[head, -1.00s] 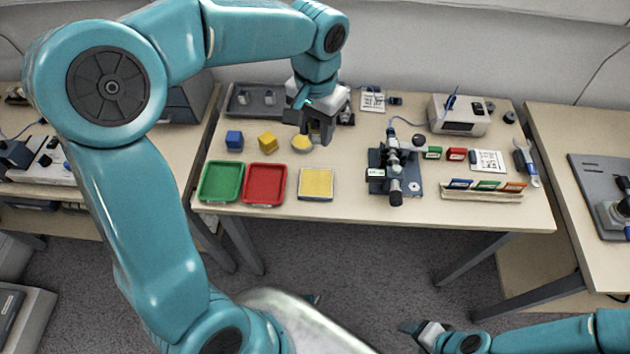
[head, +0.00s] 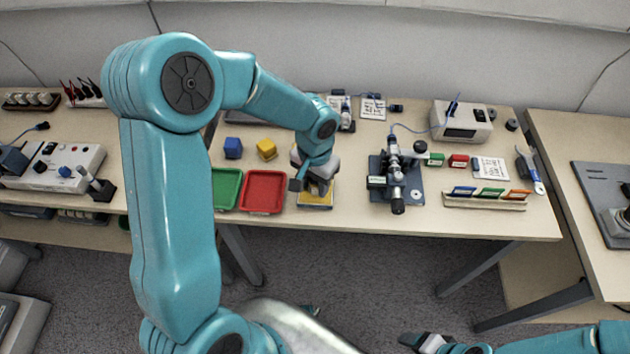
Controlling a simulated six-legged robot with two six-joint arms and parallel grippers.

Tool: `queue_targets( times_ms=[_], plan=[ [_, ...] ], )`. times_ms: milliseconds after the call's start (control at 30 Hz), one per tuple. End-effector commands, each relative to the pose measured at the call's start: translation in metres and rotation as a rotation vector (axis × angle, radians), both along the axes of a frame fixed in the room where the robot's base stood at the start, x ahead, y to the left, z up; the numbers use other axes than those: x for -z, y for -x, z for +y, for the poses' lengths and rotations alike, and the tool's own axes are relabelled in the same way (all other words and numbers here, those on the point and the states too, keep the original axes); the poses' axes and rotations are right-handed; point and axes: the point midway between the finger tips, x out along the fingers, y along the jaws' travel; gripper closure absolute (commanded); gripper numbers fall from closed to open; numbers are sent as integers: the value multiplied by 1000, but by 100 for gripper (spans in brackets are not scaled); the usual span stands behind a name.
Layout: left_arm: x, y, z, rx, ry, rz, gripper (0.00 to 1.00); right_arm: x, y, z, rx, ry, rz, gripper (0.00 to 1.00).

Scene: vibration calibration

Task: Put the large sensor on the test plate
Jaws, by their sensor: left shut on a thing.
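I cannot pick out the large sensor by sight. The yellow plate may be the test plate, but no label shows. My right gripper (head: 415,341) is at the bottom edge, away from the table; its jaws are too unclear to read.
A red tray (head: 263,191) and a green tray (head: 226,188) stand left of the plate. A microscope-like device (head: 396,180) stands to the right. My left arm covers much of a dark tray (head: 243,117).

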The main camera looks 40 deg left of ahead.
Motion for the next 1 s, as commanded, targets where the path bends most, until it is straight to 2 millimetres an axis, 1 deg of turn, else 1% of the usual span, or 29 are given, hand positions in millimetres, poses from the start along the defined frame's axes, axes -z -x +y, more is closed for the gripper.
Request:
queue_targets(
  times_ms=[100, 233, 267, 300, 333, 567, 700, 767, 1000],
  plan=[
    [-1, 0, 0, 0, 0, -1, 94, 0, 0, 0, 0, 0, 0, 30],
    [4, 0, 0, 0, 0, -1, 94, 5, 0, 0, 0, 0, 0, 30],
    [2, 0, 0, 0, 0, -1, 50, 3, 0, 0, 0, 0, 0, 30],
    [2, 0, 0, 0, 0, -1, 37, 3, 0, 0, 0, 0, 0, 30],
    [2, 0, 0, 0, 0, -1, 34, 3, 0, 0, 0, 0, 0, 30],
    [2, 0, 0, 0, 0, -1, 34, 3, 0, 0, 0, 0, 0, 30],
    [-6, -1, 0, 0, -1, -3, 34, -2, 0, 0, 0, 0, 0, 30],
    [-15, -1, 0, 0, -2, -5, 34, -3, 0, 0, 0, 0, 0, 30],
    [-72, -1, 0, 1, -1, -7, 34, -10, 0, 0, 0, 0, 0, 30]
  ],
)
